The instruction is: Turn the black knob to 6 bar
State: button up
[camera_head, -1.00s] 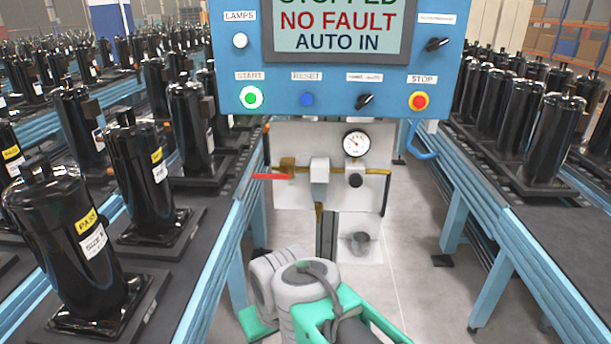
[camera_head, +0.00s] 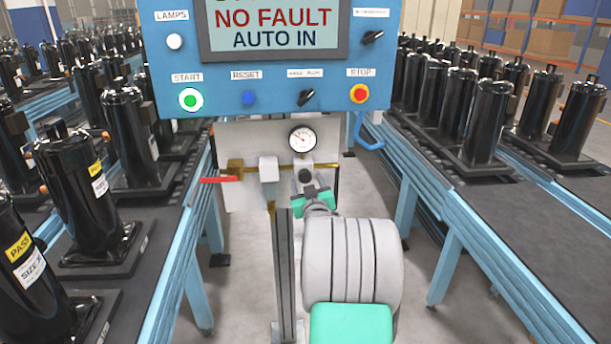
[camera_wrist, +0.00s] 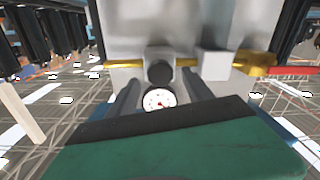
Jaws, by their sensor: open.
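The black knob (camera_head: 305,175) sits on the regulator panel, just below a round white pressure gauge (camera_head: 302,139). In the wrist view the picture is upside down, with the knob (camera_wrist: 159,73) above the gauge (camera_wrist: 159,99). My gripper (camera_head: 311,190) is in front of the panel, just below the knob in the head view. In the wrist view its two dark fingers (camera_wrist: 160,80) are apart, with the knob seen between and just beyond their tips. No contact is visible. The gauge needle is too small to read exactly.
A brass pipe with a red lever (camera_head: 221,180) runs left of the knob. Above hangs the blue control box (camera_head: 270,75) with START, RESET and STOP buttons. Conveyors with black compressors (camera_head: 85,195) flank both sides. A grey upright post (camera_head: 285,270) stands near my arm.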

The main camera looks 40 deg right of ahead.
aim_at(306, 178)
jog(key=x, duration=0.3)
jog(key=shift+w+p, duration=0.2)
jog(key=shift+p, duration=0.1)
grip_shut()
dwell(0.3)
